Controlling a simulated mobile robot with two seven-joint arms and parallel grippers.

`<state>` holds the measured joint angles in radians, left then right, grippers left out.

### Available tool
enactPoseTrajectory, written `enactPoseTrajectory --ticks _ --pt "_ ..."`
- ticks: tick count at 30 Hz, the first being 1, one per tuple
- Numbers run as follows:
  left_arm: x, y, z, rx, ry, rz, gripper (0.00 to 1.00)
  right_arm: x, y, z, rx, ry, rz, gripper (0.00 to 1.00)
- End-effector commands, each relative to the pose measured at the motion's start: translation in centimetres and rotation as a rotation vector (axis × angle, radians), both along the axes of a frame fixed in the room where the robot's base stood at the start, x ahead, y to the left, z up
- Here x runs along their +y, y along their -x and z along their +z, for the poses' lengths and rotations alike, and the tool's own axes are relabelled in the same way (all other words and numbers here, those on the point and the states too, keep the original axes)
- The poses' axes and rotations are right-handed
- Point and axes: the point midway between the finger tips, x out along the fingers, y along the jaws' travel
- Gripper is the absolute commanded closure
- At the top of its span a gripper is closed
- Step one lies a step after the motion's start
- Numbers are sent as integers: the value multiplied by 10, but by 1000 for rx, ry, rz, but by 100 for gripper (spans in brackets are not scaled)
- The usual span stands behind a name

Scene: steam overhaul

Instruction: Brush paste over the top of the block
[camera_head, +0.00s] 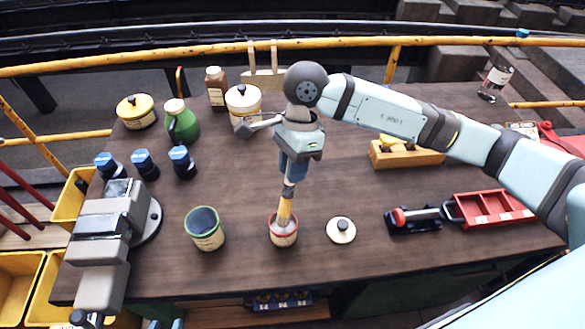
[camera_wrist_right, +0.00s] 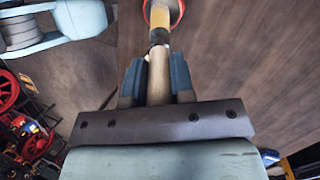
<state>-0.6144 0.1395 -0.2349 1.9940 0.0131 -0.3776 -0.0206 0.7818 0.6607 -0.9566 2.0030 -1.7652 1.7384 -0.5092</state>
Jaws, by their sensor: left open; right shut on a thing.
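My right gripper (camera_head: 292,170) is shut on the brush (camera_head: 285,207) and holds it upright; its wooden handle (camera_wrist_right: 158,80) shows between the blue fingers in the right wrist view. The brush's lower end is inside the small red-rimmed pot (camera_head: 284,238), so its bristles are hidden. A grey vise (camera_head: 98,285) stands at the table's left end. What looks like the block (camera_head: 102,222) is a shiny grey piece between its jaws, far left of the brush. My left gripper is not in view.
A green-rimmed pot (camera_head: 205,240) stands between vise and brush. A round lid (camera_head: 341,230) lies right of the red-rimmed pot. Several blue-capped jars (camera_head: 144,164) stand behind the vise. A red tray (camera_head: 492,209) is at the right. The middle right of the wooden table (camera_head: 350,185) is clear.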

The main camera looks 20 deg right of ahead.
Motion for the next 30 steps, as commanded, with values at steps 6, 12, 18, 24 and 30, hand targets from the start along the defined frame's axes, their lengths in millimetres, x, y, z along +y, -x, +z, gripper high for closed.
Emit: enactPoseTrajectory --ticks 6,12,18,24,30 --pt "0 0 8 0 0 0 57 0 -1 20 -2 -1 -1 100" --pt "0 0 13 0 0 0 57 0 -1 37 -4 -1 0 100" --pt "0 0 17 0 0 0 57 0 0 50 -2 -1 -1 100" --pt "0 0 16 0 0 0 57 0 0 51 -2 -1 -2 100" --pt "0 0 16 0 0 0 57 0 0 50 -2 -1 -2 100"
